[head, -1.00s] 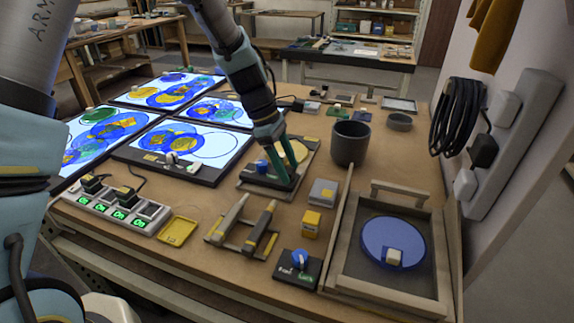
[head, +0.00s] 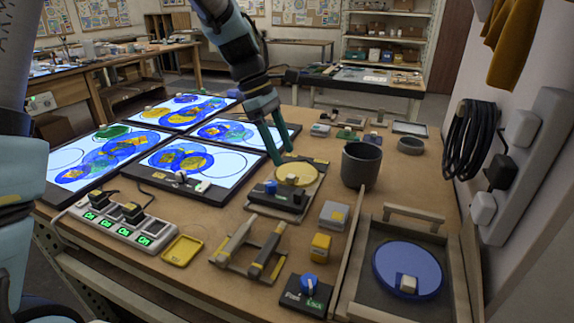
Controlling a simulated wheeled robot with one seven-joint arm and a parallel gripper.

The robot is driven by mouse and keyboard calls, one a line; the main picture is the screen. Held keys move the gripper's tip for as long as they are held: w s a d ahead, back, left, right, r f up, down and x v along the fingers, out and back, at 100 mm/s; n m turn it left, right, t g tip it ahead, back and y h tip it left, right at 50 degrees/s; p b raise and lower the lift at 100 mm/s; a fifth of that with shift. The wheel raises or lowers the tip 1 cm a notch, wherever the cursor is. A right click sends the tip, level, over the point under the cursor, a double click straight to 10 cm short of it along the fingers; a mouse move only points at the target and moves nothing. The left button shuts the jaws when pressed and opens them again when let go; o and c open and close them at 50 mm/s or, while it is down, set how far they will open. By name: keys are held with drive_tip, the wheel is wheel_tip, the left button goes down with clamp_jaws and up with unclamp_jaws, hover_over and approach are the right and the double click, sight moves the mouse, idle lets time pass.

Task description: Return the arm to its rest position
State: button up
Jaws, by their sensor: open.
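My gripper (head: 282,150) hangs from my arm over the middle of the workbench, in the head view. Its two teal fingers point down and are apart, with nothing visible between them. Just below and in front of it is a dark block (head: 263,203) with a blue knob, and a yellow disc (head: 297,174) lies behind that knob. Whether the fingertips touch the disc's stand cannot be told from this angle.
Lit panels with blue and yellow circles (head: 182,157) lie left. A dark cup (head: 361,165) stands right of my gripper. A wooden tray (head: 372,235) holds a blue disc (head: 407,270).

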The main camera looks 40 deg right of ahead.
drive_tip(key=shift+r, duration=0.2)
idle(0.4)
drive_tip(key=w+a+f+m+t, duration=0.1)
drive_tip(key=w+a+m, duration=0.15)
drive_tip(key=a, duration=0.75)
drive_tip(key=w+a+f+m+t+y, duration=0.1)
drive_tip(key=w+a+t, duration=0.15)
drive_tip(key=a, duration=0.65)
drive_tip(key=w+a+f+m+t, duration=0.1)
drive_tip(key=w+a, duration=0.2)
drive_tip(key=a, duration=0.7)
drive_tip(key=s+a+f+m+y, duration=0.1)
drive_tip(key=s+a+m, duration=0.2)
drive_tip(key=a, duration=0.8)
drive_tip(key=shift+s+f+t, duration=0.15)
drive_tip(key=shift+s+t, duration=0.25)
drive_tip(key=shift+t, duration=0.05)
